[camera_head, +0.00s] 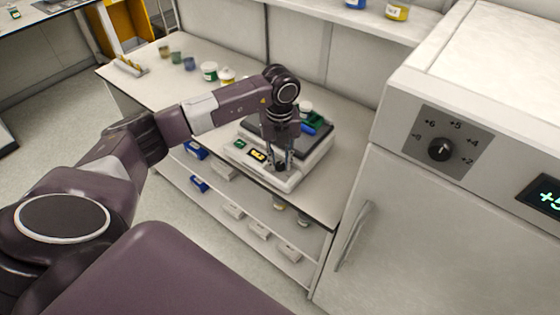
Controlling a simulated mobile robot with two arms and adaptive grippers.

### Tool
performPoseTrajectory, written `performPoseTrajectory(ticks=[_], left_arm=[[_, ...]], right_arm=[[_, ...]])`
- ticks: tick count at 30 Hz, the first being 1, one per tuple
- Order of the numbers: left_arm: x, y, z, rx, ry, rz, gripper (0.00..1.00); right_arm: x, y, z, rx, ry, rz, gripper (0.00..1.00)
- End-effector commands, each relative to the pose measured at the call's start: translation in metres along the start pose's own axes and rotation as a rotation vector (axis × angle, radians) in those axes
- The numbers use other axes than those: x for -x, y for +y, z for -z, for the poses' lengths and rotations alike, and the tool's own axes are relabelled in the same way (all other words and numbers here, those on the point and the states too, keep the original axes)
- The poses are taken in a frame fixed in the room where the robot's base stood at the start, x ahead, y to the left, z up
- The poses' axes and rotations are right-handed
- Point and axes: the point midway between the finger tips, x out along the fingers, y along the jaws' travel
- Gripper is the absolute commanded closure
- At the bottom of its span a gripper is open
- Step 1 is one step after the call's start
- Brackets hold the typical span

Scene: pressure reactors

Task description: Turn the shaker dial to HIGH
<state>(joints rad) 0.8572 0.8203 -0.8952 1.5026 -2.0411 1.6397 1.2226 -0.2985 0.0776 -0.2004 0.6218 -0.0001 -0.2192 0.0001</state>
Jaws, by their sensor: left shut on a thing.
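The shaker (308,158) is a white, low box with a dark top platform, standing on the white bench. Its front panel has a small yellow-lit display (257,155) and a green spot to its left. My left gripper (279,163) points down at the right part of this panel, its fingers shut around the dark dial (280,167). The fingers hide much of the dial, and its markings and setting cannot be read. A green item and a blue item sit on the shaker's platform behind the gripper. My right gripper is not in view.
The white bench (150,83) holds several jars at the back left. A lower shelf with blue and white items lies below. A large white cabinet with its own dial (439,149) and handle (354,236) stands close at the right. A wall shelf runs above.

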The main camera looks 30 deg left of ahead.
Motion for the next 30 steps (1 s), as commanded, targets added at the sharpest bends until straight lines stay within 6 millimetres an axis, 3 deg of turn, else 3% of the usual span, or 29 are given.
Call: performPoseTrajectory(ticks=[11, 30], left_arm=[[-0.002, 0.000, -0.001, -0.093, -0.001, 0.001, 1.00], [-0.003, 0.001, -0.002, -0.660, -0.004, 0.001, 1.00]], right_arm=[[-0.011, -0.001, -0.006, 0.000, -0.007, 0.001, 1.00], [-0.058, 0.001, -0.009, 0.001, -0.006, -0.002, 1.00]])
